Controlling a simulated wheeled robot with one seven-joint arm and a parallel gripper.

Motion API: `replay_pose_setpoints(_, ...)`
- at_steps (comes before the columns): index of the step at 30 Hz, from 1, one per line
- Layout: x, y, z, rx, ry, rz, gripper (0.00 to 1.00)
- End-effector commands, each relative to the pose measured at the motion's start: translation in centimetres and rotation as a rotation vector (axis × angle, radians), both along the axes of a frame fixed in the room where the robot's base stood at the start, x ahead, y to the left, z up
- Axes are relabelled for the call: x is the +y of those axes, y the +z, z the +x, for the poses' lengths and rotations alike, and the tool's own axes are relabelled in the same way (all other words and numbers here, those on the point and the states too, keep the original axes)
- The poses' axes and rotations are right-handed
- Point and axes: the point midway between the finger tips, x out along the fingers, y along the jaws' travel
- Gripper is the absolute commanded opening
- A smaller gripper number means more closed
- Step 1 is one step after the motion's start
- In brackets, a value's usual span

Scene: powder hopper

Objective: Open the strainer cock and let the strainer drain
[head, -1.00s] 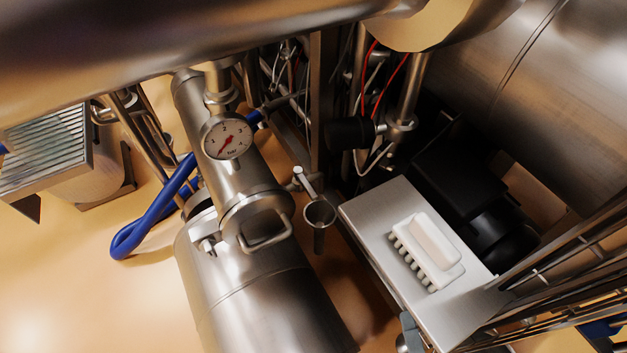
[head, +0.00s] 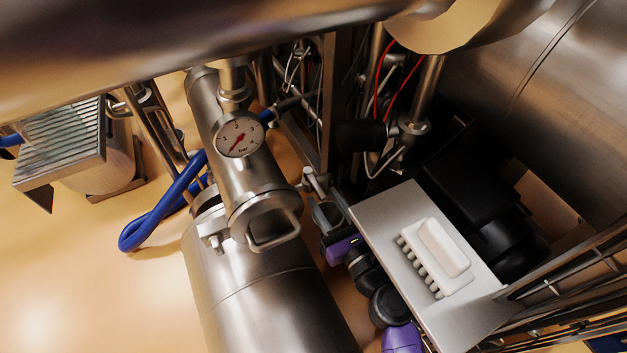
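The strainer (head: 225,170) is a slanted steel cylinder with a looped handle on its lower end cap. The strainer cock (head: 311,179) is a small steel valve with a short lever, just right of that end cap. My gripper (head: 326,214) is just below the cock, at the end of my purple and black arm. It looks close to the lever; whether it touches cannot be told. The small funnel below the cock is mostly or wholly hidden by my gripper. The finger gap is too small and dark to read. No flow is visible.
A pressure gauge (head: 239,137) sits on the strainer, its red needle pointing lower left. A steel box (head: 390,219) with a white part (head: 437,254) on it stands close right of my arm. A large steel vessel (head: 265,300) is below, a blue hose (head: 160,215) at left.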

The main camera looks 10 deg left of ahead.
Motion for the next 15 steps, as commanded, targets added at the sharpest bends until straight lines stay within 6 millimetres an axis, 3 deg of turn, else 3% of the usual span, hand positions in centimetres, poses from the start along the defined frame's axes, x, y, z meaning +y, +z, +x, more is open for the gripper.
replay_pose_setpoints(9, 2.8, 0.0, 4.0, -0.004, 0.001, -0.003, 0.38)
replay_pose_setpoints(15, 3.6, -0.1, 5.2, -0.002, -0.001, -0.005, 0.38)
